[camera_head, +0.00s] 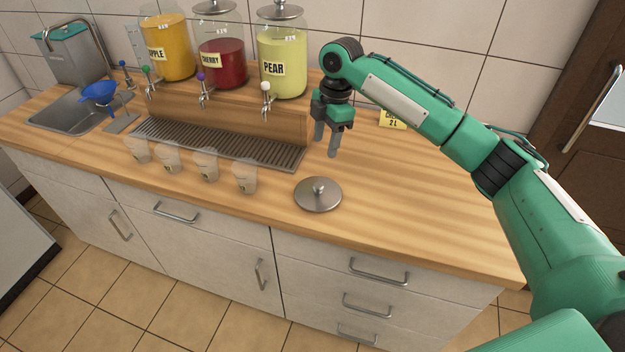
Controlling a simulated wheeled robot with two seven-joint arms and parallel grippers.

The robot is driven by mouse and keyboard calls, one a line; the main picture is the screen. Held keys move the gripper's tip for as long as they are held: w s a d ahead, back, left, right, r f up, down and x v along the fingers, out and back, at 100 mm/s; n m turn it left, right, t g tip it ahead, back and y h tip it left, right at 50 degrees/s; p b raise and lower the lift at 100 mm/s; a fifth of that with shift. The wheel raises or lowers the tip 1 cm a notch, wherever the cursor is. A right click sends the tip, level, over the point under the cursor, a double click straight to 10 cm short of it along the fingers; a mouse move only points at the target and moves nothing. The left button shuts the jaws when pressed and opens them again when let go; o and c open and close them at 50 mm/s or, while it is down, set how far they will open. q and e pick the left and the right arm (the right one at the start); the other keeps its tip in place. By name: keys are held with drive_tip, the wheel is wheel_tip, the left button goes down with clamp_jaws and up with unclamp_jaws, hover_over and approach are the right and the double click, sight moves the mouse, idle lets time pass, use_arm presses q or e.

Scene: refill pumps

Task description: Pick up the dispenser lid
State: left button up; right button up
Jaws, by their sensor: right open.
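The dispenser lid (318,194), a round metal disc with a small knob, lies flat on the wooden counter near its front edge. Two similar lids show at the top of the view, one on the cherry dispenser (221,62) and one on the pear dispenser (282,58). The apple dispenser (167,52) is cut off at the top, so its top is hidden. My right gripper (326,150) is open and empty, pointing down above the counter, behind the loose lid and apart from it. My left gripper is not in view.
Several clear cups (206,166) stand in a row left of the lid, in front of the drip tray (220,146). A yellow card (392,119) stands behind my right arm. A blue funnel (99,94) is by the sink (72,112). The counter right of the lid is clear.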

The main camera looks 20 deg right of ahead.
drive_tip(key=f, duration=0.1)
drive_tip(key=p, duration=0.2)
hover_over(319, 184)
drive_tip(key=f, duration=0.5)
drive_tip(key=shift+d+f, duration=0.35)
wheel_tip(319, 184, down, 3)
drive_tip(key=shift+a+p, duration=0.15)
drive_tip(key=shift+p, duration=0.3)
wheel_tip(319, 184, down, 2)
drive_tip(key=shift+a+f+p, duration=0.15)
drive_tip(key=shift+f+p, duration=0.1)
drive_tip(key=shift+p, duration=0.1)
drive_tip(key=shift+f, duration=0.45)
drive_tip(key=c, duration=1)
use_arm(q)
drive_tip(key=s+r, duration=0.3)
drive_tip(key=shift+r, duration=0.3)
use_arm(e)
drive_tip(key=shift+c, duration=0.6)
